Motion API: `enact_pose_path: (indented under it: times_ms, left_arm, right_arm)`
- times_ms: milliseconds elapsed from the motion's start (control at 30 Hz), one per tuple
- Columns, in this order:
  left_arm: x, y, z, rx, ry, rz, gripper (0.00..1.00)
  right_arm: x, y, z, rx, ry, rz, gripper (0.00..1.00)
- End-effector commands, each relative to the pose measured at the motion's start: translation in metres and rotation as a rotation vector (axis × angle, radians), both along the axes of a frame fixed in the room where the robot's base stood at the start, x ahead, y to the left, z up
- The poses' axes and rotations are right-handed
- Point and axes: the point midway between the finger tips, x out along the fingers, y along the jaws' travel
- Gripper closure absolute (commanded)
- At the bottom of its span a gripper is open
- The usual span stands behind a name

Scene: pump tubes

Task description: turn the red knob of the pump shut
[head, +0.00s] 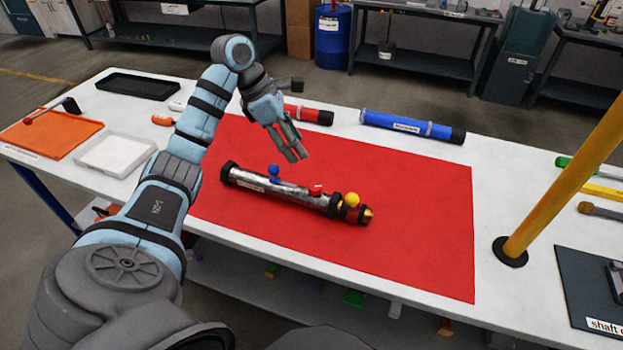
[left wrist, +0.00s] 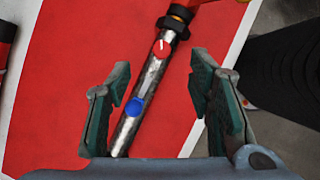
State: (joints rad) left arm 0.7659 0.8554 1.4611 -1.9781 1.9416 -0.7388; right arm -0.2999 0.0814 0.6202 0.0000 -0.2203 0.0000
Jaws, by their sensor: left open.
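The pump (head: 275,186) is a silvery tube with black ends, lying on the red mat (head: 420,220). It carries a blue knob (head: 274,172), a red knob (head: 315,189) and a yellow knob (head: 351,199). In the left wrist view the red knob (left wrist: 162,48) with a white mark and the blue knob (left wrist: 134,107) show on the tube, the red one farther off. My left gripper (head: 296,155) is above the mat behind the pump, fingers pointing down, apart from it. My right gripper is not seen.
A red tube (head: 305,114) and a blue tube (head: 405,125) lie along the table's back edge. A yellow post (head: 560,160) stands at the right. A white tray (head: 117,154), an orange tray (head: 50,137) and a black tray (head: 138,85) sit at the left. The mat's right part is clear.

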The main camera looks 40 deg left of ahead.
Motion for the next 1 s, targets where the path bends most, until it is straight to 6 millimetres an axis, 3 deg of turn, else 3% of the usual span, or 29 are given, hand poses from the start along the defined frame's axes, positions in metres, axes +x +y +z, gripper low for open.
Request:
enact_pose_path:
  times_ms: [33, 133, 233, 600, 733, 967, 1000]
  left_arm:
    - [-0.006, 0.009, -0.001, 0.024, 0.032, 0.008, 0.52]
    - [-0.008, 0.011, -0.014, 0.04, 0.055, 0.01, 0.52]
    - [-0.002, 0.003, -0.037, 0.038, 0.056, 0.008, 0.52]
    - [0.023, -0.025, -0.121, 0.035, 0.055, 0.008, 0.52]
    - [0.026, -0.028, -0.132, 0.036, 0.054, 0.009, 0.52]
    - [0.027, -0.028, -0.133, 0.037, 0.053, 0.008, 0.52]
    - [0.027, -0.028, -0.133, 0.037, 0.053, 0.008, 0.57]
  right_arm:
    - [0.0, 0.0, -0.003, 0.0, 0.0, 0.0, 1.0]
    - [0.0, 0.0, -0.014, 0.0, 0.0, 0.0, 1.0]
    - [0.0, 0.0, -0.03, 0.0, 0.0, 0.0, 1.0]
    - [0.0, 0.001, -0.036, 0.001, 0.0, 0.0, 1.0]
    - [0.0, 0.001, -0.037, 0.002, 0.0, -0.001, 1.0]
    - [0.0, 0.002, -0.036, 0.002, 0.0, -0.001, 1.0]
    - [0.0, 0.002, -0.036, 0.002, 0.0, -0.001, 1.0]
